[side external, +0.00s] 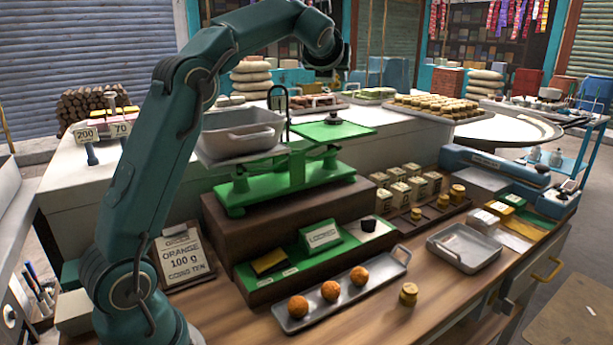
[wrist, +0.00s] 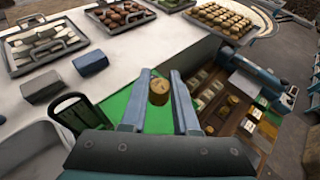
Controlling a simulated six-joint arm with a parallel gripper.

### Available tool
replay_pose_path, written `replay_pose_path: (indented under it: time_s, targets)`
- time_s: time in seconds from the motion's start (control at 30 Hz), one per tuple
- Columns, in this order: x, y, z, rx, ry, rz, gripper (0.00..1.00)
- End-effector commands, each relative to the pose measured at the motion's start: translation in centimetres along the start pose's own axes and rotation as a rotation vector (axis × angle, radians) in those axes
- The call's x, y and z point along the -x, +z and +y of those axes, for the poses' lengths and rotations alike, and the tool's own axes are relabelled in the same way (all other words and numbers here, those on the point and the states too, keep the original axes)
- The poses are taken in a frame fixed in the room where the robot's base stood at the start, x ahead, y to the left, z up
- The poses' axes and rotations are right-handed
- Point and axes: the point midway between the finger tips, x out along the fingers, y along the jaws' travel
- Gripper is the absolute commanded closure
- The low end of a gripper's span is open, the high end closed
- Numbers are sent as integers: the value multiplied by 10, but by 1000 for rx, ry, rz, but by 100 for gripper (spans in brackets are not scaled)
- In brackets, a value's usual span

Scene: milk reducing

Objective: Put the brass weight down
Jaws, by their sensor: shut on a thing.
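In the wrist view my gripper (wrist: 162,88) has a brass weight (wrist: 158,92) between its two finger ends and is shut on it. The weight appears over the green plate (wrist: 118,104) of the balance; whether it touches the plate I cannot tell. In the side view the green balance (side external: 290,182) stands on a brown block, with a grey pan (side external: 240,136) at left and the green plate (side external: 318,131) at right. A small dark thing (side external: 333,118) shows on or above that plate. My fingers and the held weight cannot be made out there.
A black hooped part (wrist: 75,112) of the balance rises left of my fingers. Several brass weights stand in a rack (side external: 430,216), and another weight (side external: 409,294) stands on the front counter. A tray (side external: 284,322) holds three orange balls.

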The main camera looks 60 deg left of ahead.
Motion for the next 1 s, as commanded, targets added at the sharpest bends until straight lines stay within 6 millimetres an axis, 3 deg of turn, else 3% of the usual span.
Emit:
replay_pose_path:
  time_s: [0.13,0.4,1.0]
  targets:
    - [-6,-6,8,6,18,0,100]
    - [-19,-40,7,4,16,2,100]
    - [-40,-91,7,6,13,0,100]
